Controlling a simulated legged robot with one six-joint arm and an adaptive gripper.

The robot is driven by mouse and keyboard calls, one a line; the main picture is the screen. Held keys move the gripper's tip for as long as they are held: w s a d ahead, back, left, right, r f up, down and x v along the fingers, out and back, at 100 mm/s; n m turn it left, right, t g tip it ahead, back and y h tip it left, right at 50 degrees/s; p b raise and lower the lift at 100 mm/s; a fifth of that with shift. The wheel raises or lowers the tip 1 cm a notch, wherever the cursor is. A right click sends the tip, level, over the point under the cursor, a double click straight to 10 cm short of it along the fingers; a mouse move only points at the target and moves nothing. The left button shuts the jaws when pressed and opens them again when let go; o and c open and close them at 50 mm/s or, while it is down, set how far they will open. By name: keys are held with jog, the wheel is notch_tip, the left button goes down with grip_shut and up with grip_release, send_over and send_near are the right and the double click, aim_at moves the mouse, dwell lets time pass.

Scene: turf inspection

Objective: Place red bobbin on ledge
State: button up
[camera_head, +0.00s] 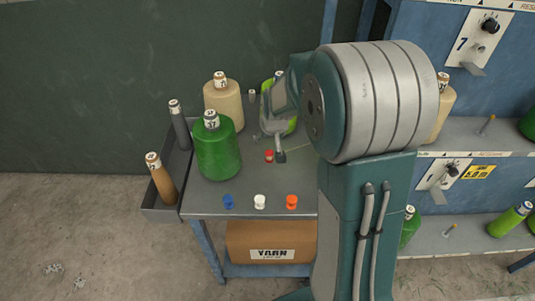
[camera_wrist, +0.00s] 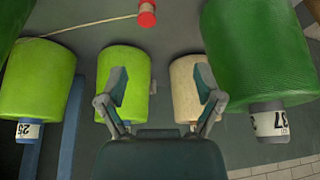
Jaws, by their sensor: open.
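A small red bobbin (camera_head: 269,156) lies on the grey table, just beside my gripper in the head view. It also shows at the top edge of the wrist view (camera_wrist: 147,14), with a pale thread running left from it. My gripper (camera_wrist: 162,84) is open and empty, its two fingers spread, with the bobbin beyond them. In the head view my gripper (camera_head: 277,130) is low over the table and partly hidden by my arm. A grey upper ledge (camera_head: 480,135) runs along the blue machine at the right. A lower ledge (camera_head: 475,240) is below it.
Blue (camera_head: 228,201), white (camera_head: 260,202) and orange-red (camera_head: 291,202) pieces line the table's front edge (camera_head: 250,216). A green cone (camera_head: 217,150) and a beige cone (camera_head: 223,100) stand on the left. A carton (camera_head: 270,240) sits underneath.

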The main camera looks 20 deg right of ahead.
send_near(270, 155)
jog(key=w, duration=0.1)
jog(key=x, duration=0.5)
jog(key=shift+a+f, duration=0.1)
jog(key=shift+f, duration=0.2)
jog(key=x, duration=0.5)
jog(key=shift+s+d+f, duration=0.1)
jog(key=shift+d+f, duration=0.1)
jog(key=shift+f, duration=0.2)
jog(key=c, duration=1.1)
